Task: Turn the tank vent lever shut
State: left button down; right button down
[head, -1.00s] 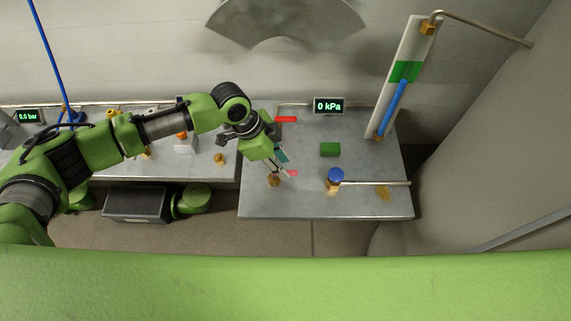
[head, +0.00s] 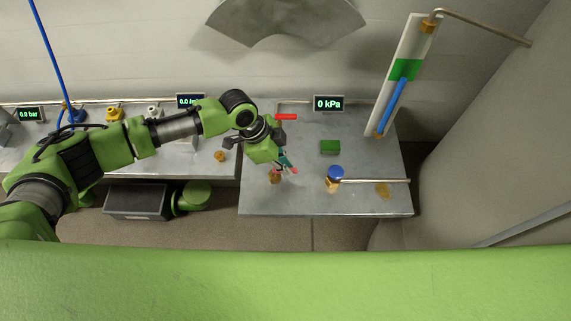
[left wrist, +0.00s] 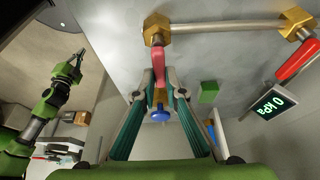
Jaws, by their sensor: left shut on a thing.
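A red lever (left wrist: 158,62) sits on a brass valve (left wrist: 156,28) at the front left of the right-hand table. In the head view the brass valve (head: 274,177) and the lever's end (head: 294,170) show beside my gripper. My left gripper (head: 284,166) is shut on this lever; in the left wrist view its two teal fingers (left wrist: 159,84) close around it from both sides. A second red lever (head: 286,117) lies at the table's back left. My right arm (left wrist: 52,95) appears at the left of the wrist view; its gripper's state is unclear.
A blue knob (head: 336,173) on a brass fitting stands right of the held lever, with a pipe running right. A green block (head: 330,147) and a display reading 0 kPa (head: 329,104) stand behind. A gauge panel (head: 384,115) stands at the back right.

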pick_arm(q)
jog(key=m+b, duration=0.1)
jog(key=s+m+g+b, duration=0.1)
jog(key=m+b, duration=0.1)
jog(key=shift+f+m, duration=0.15)
jog(key=shift+m, duration=0.15)
jog(key=m+b, duration=0.1)
jog(key=m+g+b, duration=0.1)
jog(key=m, duration=0.1)
jog(key=s+m+g+y+b, duration=0.1)
jog(key=m, duration=0.1)
jog(key=shift+s+a, duration=0.1)
jog(key=shift+a, duration=0.3)
jog(key=m+b, duration=0.1)
jog(key=m+y+b, duration=0.1)
jog(key=m, duration=0.1)
jog(key=a+m+g, duration=0.1)
jog(key=shift+s+m+y+b, duration=0.3)
jog(key=shift+s+m+b, duration=0.05)
jog(key=shift+m+b, duration=0.05)
jog(key=shift+s+a+r+m+y+b, duration=0.1)
jog(key=shift+a+m+y+b, duration=0.15)
jog(key=shift+m, duration=0.5)
jog(key=shift+w+a+r+m+y+b, duration=0.1)
jog(key=shift+a+m+y+b, duration=0.2)
jog(key=shift+m, duration=0.4)
jog(key=shift+s+a+r+m+y+b, duration=0.1)
jog(key=shift+m+y+b, duration=0.2)
jog(key=shift+m, duration=0.45)
